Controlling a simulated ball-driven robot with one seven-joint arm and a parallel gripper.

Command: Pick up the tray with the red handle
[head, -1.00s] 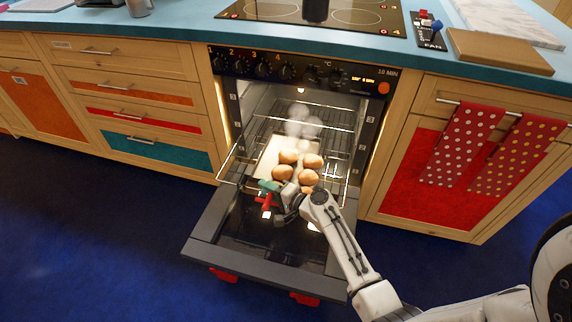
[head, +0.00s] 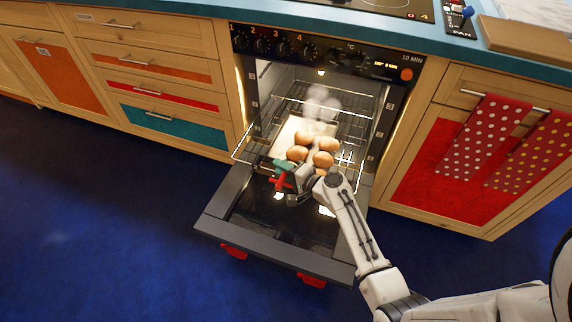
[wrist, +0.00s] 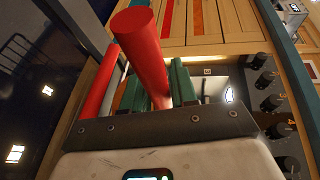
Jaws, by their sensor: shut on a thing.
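The pale tray (head: 288,131) lies on a rack pulled partly out of the open oven and carries several round brown buns (head: 323,160). Its red handle (head: 279,182) points out over the oven door. My gripper (head: 285,172), with green fingers, is at the front of the tray, shut on the red handle. In the wrist view the handle shows as a thick red bar (wrist: 142,48) at my green fingers (wrist: 181,82). My wrist hides part of the tray's front right corner.
The oven door (head: 285,225) is folded down below the tray, with red grips at its front edge. Wire racks (head: 345,118) and the oven's side walls flank the tray. Pale steam (head: 320,100) rises behind the buns. Polka-dot towels (head: 485,138) hang at the right. Blue floor lies open in front.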

